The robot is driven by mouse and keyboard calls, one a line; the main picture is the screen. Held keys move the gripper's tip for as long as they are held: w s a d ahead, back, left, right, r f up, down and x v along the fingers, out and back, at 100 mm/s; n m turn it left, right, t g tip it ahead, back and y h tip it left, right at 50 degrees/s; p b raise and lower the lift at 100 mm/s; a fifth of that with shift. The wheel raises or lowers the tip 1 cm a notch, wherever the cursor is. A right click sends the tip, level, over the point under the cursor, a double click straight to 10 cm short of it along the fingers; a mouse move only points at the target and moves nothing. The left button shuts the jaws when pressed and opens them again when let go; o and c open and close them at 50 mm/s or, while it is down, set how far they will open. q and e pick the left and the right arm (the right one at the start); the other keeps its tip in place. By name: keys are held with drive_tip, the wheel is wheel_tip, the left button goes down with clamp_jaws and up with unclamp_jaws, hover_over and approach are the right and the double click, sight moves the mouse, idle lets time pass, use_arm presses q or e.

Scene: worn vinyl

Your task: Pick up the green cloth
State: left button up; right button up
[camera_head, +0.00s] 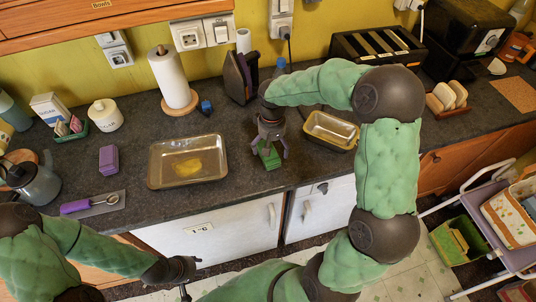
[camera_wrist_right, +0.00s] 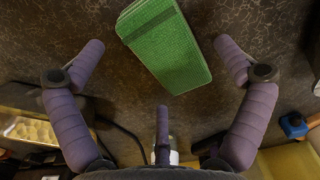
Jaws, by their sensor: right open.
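The green cloth (camera_head: 266,160) is a small folded pad lying on the dark counter near its front edge. It also shows large in the right wrist view (camera_wrist_right: 165,45), lying at a slant between and beyond the fingers. My right gripper (camera_head: 270,147) is over the cloth, its purple fingers spread on either side. In the right wrist view the gripper (camera_wrist_right: 158,50) is open and empty, apart from the cloth. My left gripper (camera_head: 182,272) is low in front of the counter cabinets, away from the cloth; its fingers are too unclear to read.
A metal tray (camera_head: 152,179) with a yellow item stands left of the cloth, and a yellowish tin (camera_head: 330,132) stands to the right. A dark upright holder (camera_head: 240,78) and paper towel roll (camera_head: 171,78) are behind. A purple block (camera_head: 108,158) lies farther left.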

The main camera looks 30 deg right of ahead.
wheel_tip(320, 180, down, 3)
drive_tip(key=shift+r, duration=0.1)
drive_tip(key=c, duration=1.1)
drive_tip(key=shift+r, duration=0.2)
drive_tip(key=shift+r, duration=0.25)
wheel_tip(320, 180, up, 3)
drive_tip(key=shift+s+a+r+p, duration=0.1)
drive_tip(key=shift+s+a+p, duration=0.05)
drive_tip(key=shift+p, duration=0.15)
drive_tip(key=s+r, duration=0.1)
drive_tip(key=s+a+r+p, duration=0.1)
drive_tip(key=r, duration=0.1)
drive_tip(key=s+a+r, duration=0.1)
drive_tip(key=r, duration=0.1)
drive_tip(key=shift+s, duration=0.3)
drive_tip(key=s+a+r, duration=0.1)
drive_tip(key=s, duration=0.1)
drive_tip(key=s+a+r+p, duration=0.1)
drive_tip(key=s+a, duration=0.1)
drive_tip(key=s, duration=0.1)
drive_tip(key=s+a+r, duration=0.1)
drive_tip(key=s+r, duration=0.1)
drive_tip(key=s, duration=0.1)
drive_tip(key=shift+s+a+p, duration=0.1)
drive_tip(key=shift+a+p, duration=0.2)
drive_tip(key=shift+a, duration=0.1)
